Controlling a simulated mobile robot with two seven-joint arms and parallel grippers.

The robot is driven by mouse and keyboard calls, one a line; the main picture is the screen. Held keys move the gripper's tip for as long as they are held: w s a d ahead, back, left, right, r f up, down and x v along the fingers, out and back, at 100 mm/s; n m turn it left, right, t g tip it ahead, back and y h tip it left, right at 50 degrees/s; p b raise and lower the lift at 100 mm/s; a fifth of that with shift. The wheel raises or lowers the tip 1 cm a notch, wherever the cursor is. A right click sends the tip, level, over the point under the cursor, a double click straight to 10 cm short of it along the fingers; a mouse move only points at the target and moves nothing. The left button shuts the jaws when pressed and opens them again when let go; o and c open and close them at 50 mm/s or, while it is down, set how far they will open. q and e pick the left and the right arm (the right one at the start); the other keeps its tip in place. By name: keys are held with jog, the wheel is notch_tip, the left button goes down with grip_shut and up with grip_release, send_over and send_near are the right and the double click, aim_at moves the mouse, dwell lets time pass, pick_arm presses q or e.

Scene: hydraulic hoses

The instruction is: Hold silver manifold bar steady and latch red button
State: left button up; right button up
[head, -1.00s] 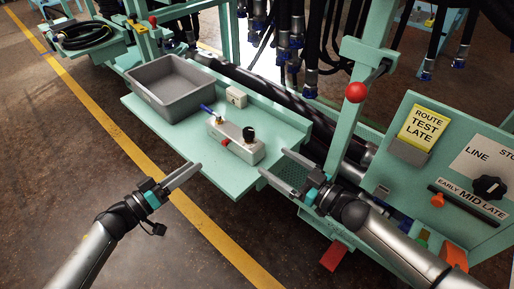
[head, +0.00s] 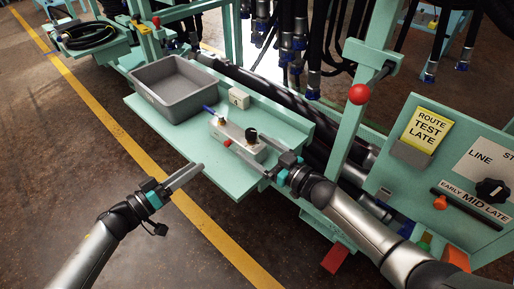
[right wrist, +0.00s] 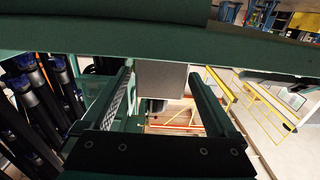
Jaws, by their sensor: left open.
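The silver manifold bar (head: 239,135) lies on the green shelf, with a blue-handled lever (head: 209,110) at its left end and a black knob (head: 251,134) at its right end. The small red button (head: 228,142) shows on its front side. My right gripper (head: 247,152) is at the bar's right end, its fingers on either side of it. In the right wrist view the fingers are open, with the bar's grey end (right wrist: 160,78) between them and gaps on both sides. My left gripper (head: 186,178) is open and empty, in front of the shelf's front edge.
A grey bin (head: 173,92) stands on the shelf (head: 150,117), left of the bar. A small beige block marked A (head: 238,98) sits behind the bar. A red ball knob (head: 359,94) and a control panel (head: 455,165) are on the right. Hoses hang behind.

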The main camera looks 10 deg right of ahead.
grip_shut()
pick_arm(q)
grip_shut()
dwell(0.9)
dwell(1.2)
